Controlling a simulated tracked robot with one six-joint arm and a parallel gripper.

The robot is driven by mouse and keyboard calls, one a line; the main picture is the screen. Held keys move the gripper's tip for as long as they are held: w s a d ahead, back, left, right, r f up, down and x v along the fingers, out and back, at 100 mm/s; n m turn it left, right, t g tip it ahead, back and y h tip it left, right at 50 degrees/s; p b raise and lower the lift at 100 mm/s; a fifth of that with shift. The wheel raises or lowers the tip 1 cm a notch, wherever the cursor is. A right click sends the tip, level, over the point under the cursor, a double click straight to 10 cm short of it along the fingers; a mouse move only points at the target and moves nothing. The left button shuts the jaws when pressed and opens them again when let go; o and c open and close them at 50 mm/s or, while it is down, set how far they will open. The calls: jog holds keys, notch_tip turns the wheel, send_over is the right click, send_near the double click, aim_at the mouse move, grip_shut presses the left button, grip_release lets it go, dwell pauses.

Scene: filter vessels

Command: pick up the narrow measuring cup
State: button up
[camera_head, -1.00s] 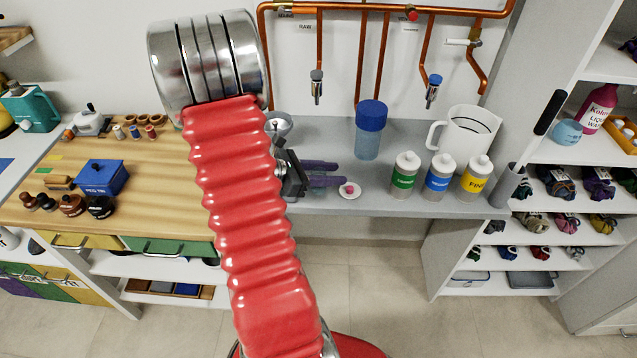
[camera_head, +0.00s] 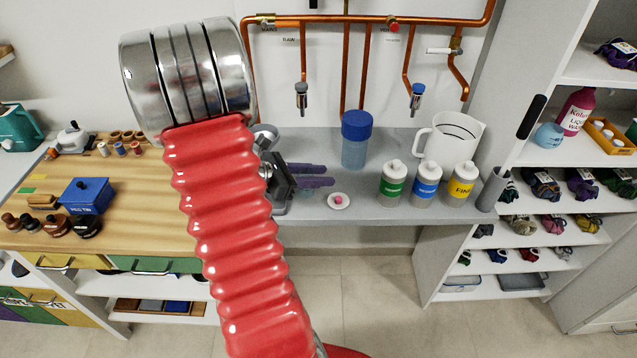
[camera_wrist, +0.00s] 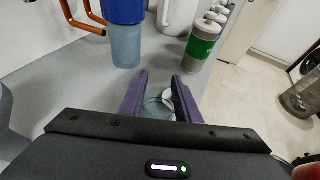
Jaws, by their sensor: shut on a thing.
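My gripper (camera_head: 329,175) reaches over the grey counter with its two purple fingers pointing right. In the wrist view its fingers (camera_wrist: 160,79) are shut on a clear glass cup (camera_wrist: 157,108), which I take to be the narrow measuring cup. The cup sits between the fingers, near their middle. Its lower part is hidden by the gripper body. In the head view I cannot make out the cup clearly, nor tell whether it touches the counter.
A blue-lidded container (camera_head: 355,145), a white jug (camera_head: 455,140), and green (camera_head: 392,187), blue (camera_head: 426,184) and yellow (camera_head: 462,184) labelled bottles stand on the counter (camera_head: 360,205). A small white dish (camera_head: 339,204) lies close to the fingers. Copper pipes (camera_head: 344,70) run along the wall.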

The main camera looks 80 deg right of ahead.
notch_tip(320, 180, up, 7)
dwell(0.3)
jog(key=shift+w+f, duration=0.1)
dwell(0.4)
